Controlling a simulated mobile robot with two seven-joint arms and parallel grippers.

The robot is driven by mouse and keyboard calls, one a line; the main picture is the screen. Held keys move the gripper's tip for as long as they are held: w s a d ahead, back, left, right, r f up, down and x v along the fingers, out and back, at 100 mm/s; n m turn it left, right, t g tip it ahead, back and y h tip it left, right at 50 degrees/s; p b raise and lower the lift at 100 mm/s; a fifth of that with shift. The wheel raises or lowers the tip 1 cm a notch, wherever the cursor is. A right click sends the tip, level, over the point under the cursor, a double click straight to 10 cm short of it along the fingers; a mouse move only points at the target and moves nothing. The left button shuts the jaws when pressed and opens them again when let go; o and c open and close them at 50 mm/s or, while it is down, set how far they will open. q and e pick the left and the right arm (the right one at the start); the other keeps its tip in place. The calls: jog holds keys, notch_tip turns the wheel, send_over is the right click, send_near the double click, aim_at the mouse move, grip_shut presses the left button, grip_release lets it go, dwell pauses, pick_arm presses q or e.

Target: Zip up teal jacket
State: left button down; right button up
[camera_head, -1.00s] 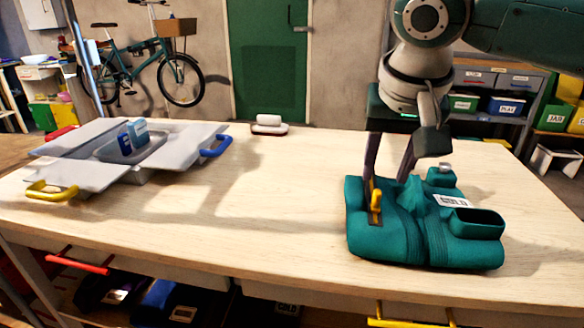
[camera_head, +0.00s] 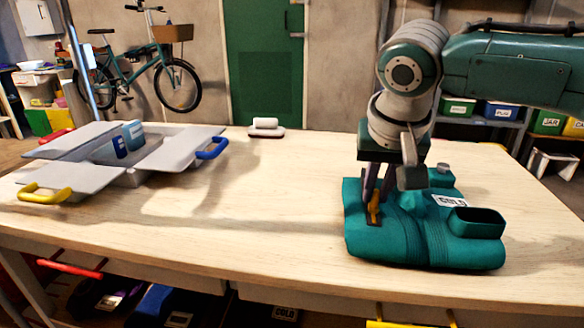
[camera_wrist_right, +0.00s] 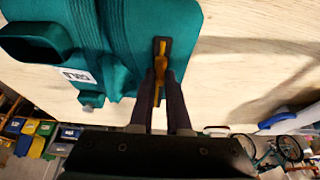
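The teal jacket (camera_head: 425,240) lies on the right part of the worktable, with a white label (camera_head: 452,201) on it. It also shows at the upper left of the right wrist view (camera_wrist_right: 130,40). A yellow zipper pull (camera_head: 373,208) stands on a dark strip at its left side. My right gripper (camera_head: 374,200) points down over that side. In the right wrist view the fingertips (camera_wrist_right: 161,80) sit on both sides of the yellow pull (camera_wrist_right: 160,62), with little or no gap, and appear shut on it. My left gripper is not in view.
A grey tray with flaps (camera_head: 190,150) and blue, yellow and red handles stands at the table's left, holding blue containers. A small white-topped object (camera_head: 265,124) lies at the back edge. The table's middle (camera_head: 270,210) is clear.

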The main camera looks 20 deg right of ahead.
grip_shut()
dwell(0.3)
dwell(0.6)
